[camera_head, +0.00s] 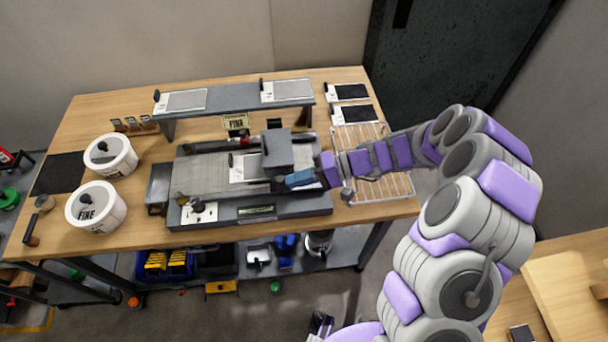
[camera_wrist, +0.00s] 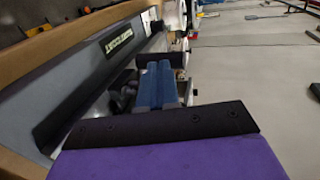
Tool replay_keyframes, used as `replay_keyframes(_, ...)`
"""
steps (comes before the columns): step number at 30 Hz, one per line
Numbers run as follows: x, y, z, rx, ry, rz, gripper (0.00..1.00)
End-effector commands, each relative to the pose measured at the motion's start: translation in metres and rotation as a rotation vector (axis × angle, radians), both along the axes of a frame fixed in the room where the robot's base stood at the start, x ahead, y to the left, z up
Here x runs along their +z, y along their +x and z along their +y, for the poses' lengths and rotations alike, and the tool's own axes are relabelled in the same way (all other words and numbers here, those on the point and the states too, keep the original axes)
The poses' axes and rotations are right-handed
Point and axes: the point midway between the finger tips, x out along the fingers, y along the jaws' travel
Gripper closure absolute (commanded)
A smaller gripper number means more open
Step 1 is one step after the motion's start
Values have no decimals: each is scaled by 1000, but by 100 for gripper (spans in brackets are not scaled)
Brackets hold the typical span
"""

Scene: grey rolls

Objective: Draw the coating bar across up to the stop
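The flat coating bench (camera_head: 205,172) stands in the middle of the wooden table, with a pale sheet on its bed. A grey block-like carriage (camera_head: 278,150) sits across the bed toward its right end; I cannot clearly make out the bar or the stop. My gripper (camera_head: 287,181) reaches in from the right, its blue fingers at the carriage's near side, by a small dark part. In the wrist view the blue fingers (camera_wrist: 155,86) lie close together beside dark parts and the bench's labelled front. Their tips are hidden, so I cannot tell whether they hold anything.
Two white tubs (camera_head: 96,207) stand at the left. A grey shelf (camera_head: 235,100) with pale panels stands behind the bench. A wire rack (camera_head: 372,187) lies at the right, under my arm. Bins (camera_head: 168,262) sit on the lower shelf.

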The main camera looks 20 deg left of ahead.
Motion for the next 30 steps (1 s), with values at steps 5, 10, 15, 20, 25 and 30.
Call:
replay_keyframes(5, -1, -3, 5, 2, 0, 1, 100)
replay_keyframes(10, -1, -6, 9, 3, 0, 1, 100)
replay_keyframes(15, -1, -9, 12, 4, 1, 2, 100)
replay_keyframes(20, 0, -11, 16, 4, 1, 2, 100)
replay_keyframes(25, 0, -14, 20, 5, 0, 2, 100)
replay_keyframes(30, 0, -16, 24, 5, 1, 1, 100)
